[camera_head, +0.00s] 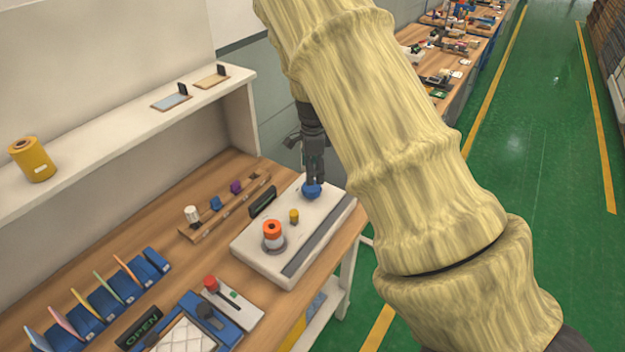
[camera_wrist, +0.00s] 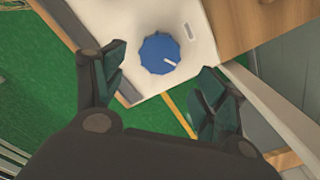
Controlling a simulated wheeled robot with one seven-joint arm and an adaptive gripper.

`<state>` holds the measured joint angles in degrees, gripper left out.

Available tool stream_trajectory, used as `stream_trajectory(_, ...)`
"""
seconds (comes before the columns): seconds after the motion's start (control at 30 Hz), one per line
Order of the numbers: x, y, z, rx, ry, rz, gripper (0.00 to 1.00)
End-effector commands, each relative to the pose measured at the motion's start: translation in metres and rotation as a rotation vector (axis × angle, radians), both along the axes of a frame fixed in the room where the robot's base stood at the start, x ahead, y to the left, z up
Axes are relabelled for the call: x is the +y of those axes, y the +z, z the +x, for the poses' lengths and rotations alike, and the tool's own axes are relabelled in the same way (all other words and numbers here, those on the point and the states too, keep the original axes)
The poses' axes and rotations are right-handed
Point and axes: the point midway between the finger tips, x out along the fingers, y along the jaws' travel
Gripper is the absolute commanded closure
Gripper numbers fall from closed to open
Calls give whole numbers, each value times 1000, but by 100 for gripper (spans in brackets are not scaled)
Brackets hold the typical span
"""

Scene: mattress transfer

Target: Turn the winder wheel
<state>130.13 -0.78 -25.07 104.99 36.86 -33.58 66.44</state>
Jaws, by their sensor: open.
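The likely winder wheel is a blue knob with a white pointer mark (camera_wrist: 160,54), on a white box-like unit (camera_wrist: 195,22). In the head view the blue knob (camera_head: 312,190) sits near the far right corner of the white unit (camera_head: 262,262). My gripper (camera_head: 313,172) points down just over the knob. In the wrist view my gripper (camera_wrist: 162,82) is open, with its two fingers spread to either side below the knob and nothing between them. I cannot tell from these views whether a finger touches the knob.
An orange-topped spool (camera_head: 272,232) and a small yellow peg (camera_head: 294,215) stand on the same unit. A wooden rack (camera_head: 225,210) lies to the left. A shelf (camera_head: 120,135) runs above the bench (camera_head: 150,228). The green floor (camera_head: 530,150) is clear at right.

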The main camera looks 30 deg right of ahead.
Motion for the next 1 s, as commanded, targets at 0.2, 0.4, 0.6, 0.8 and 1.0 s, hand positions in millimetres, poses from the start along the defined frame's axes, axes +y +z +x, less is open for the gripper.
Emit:
stream_trajectory(0.2,0,36,0,0,0,0,28)
stream_trajectory(0.4,0,53,0,1,0,0,28)
stream_trajectory(0.6,0,58,0,1,0,0,28)
stream_trajectory(0.8,0,58,0,1,0,0,28)
stream_trajectory(1.0,0,57,0,1,0,0,28)
